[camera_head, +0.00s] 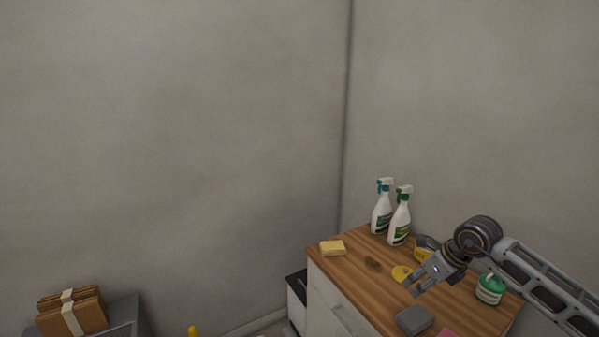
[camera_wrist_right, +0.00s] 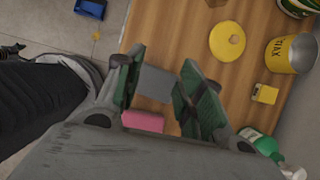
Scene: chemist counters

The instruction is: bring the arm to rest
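My right gripper (camera_head: 414,283) reaches in from the right and hangs above the wooden counter (camera_head: 350,270). In the right wrist view the gripper (camera_wrist_right: 160,80) has its two green-padded fingers apart, with nothing held between them. Beyond the fingers lie a grey block (camera_wrist_right: 156,84) and a pink block (camera_wrist_right: 143,121), both down on the counter. The grey block also shows in the head view (camera_head: 414,320), below the gripper. My left gripper is not in view.
Two spray bottles (camera_head: 382,208) stand at the counter's back corner. A yellow sponge (camera_head: 332,248), a yellow disc (camera_head: 401,273), a wax tin (camera_wrist_right: 291,54) and a green-and-white container (camera_head: 490,289) are on the counter. Brown bundles (camera_head: 71,312) sit on a grey surface at far left.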

